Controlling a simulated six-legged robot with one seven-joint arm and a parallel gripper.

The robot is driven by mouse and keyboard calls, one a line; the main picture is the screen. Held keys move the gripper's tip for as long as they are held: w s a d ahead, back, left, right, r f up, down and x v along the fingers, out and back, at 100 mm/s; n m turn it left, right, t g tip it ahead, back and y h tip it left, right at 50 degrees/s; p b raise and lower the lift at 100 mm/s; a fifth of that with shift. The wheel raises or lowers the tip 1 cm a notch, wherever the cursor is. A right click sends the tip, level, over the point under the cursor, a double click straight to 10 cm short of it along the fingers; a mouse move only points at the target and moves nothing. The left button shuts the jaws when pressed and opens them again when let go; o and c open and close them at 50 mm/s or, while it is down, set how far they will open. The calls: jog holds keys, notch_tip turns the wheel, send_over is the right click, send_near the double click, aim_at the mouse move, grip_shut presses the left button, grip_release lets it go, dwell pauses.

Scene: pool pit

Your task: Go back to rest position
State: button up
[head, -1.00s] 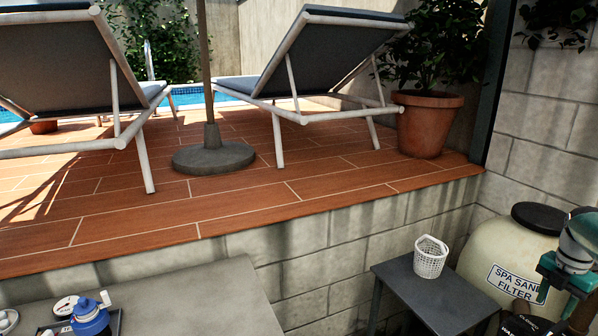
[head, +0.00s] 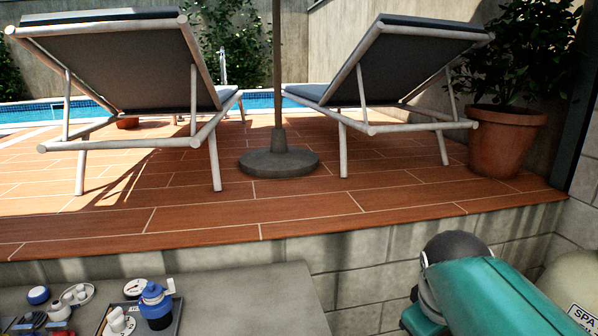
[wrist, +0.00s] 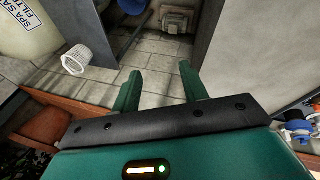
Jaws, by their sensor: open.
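My gripper (wrist: 160,95) shows in the wrist view with its two green fingers apart and nothing between them. It is above the pit, with grey floor tiles seen past the fingertips. In the head view my green and grey arm rises at the lower right, and the gripper itself is not visible there.
A white basket (wrist: 77,60) and the spa sand filter (wrist: 25,28) are at the wrist view's upper left. Above are the tiled deck (head: 290,215), two loungers and a potted plant (head: 505,140).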

jog(key=s+a+f+m+t+y, duration=0.1)
jog(key=s+a+f+m+y, duration=0.1)
jog(key=s+a+m, duration=0.2)
jog(key=s+a, duration=0.2)
jog(key=a, duration=0.2)
jog(key=shift+s+f+m+t, duration=0.4)
jog(key=shift+c, duration=0.2)
jog(key=shift+c, duration=0.6)
jog(key=shift+s+d, duration=0.1)
